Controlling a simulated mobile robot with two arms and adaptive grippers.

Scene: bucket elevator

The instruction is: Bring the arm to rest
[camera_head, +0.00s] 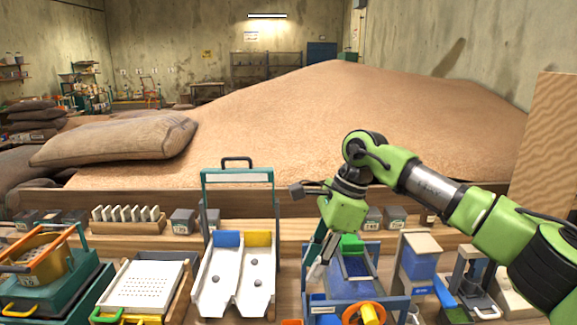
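My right arm is green and grey and reaches in from the right side, bent at an elbow above the bench. Its gripper (318,268) hangs downward at the left edge of a blue-framed device (357,265) with a green block on top. The fingers are small and partly merge with the device behind them, so I cannot tell whether they are open or shut, or whether they touch it. I see no object clearly held. My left arm and gripper are not in view.
A white sloped tray (230,292) with blue and yellow blocks stands left of the gripper. A perforated white tray (145,285) and an orange bucket (38,258) are farther left. A blue-and-beige box (418,262) stands right. Behind the bench lie a grain heap (330,120) and sacks (115,139).

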